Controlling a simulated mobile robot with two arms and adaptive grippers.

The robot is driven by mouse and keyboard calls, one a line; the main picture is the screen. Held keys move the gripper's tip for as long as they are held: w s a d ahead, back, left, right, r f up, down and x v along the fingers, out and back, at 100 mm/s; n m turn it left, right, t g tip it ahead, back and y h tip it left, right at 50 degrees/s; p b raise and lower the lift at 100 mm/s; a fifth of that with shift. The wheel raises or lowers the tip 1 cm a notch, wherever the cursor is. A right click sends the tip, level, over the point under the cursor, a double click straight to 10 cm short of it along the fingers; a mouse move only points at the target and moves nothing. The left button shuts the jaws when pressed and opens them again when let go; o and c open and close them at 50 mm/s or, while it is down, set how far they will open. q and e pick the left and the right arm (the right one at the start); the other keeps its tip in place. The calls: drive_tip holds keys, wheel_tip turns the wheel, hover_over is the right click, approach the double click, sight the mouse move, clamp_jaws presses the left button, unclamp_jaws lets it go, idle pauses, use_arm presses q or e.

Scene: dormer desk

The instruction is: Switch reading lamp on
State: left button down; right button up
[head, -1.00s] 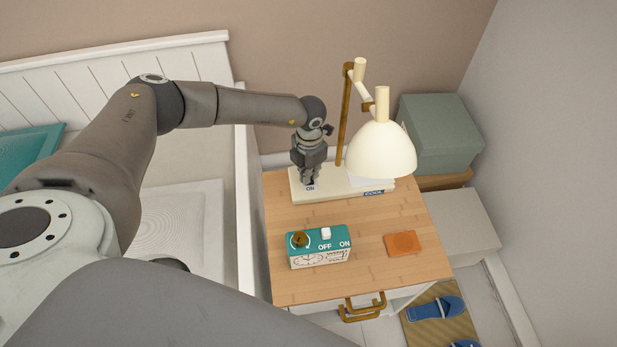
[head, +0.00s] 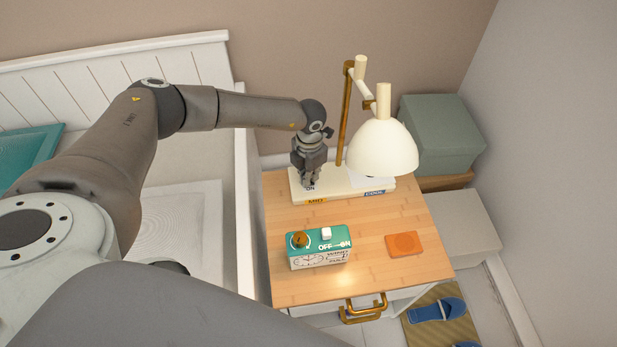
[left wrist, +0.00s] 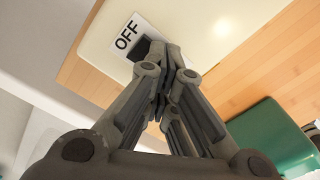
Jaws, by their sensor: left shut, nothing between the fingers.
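The reading lamp has a cream shade (head: 382,148) on a brass post, standing on a cream base (head: 345,187) at the back of the wooden nightstand. The table under and in front of the lamp shows a warm bright glow, so it looks lit. My left gripper (head: 309,184) is shut and empty, pointing down at the left end of the base. In the left wrist view the gripper (left wrist: 168,52) has its fingertips at a dark switch (left wrist: 142,46) beside an "OFF" label (left wrist: 126,36). The fingers partly hide the switch; I cannot tell whether they touch it. My right gripper is not in view.
On the nightstand (head: 375,275) are a teal-topped box (head: 320,258) with a knob and white switch marked OFF and ON, and an orange square (head: 404,244). Green (head: 440,135) and pale (head: 460,228) boxes stand at right. The bed rail (head: 246,210) borders the left.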

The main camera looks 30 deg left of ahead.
use_arm(q)
drive_tip(key=shift+s, duration=0.1)
drive_tip(key=shift+r+p, duration=0.85)
drive_tip(key=shift+p, duration=0.1)
wheel_tip(320, 180, up, 5)
drive_tip(key=p, duration=0.4)
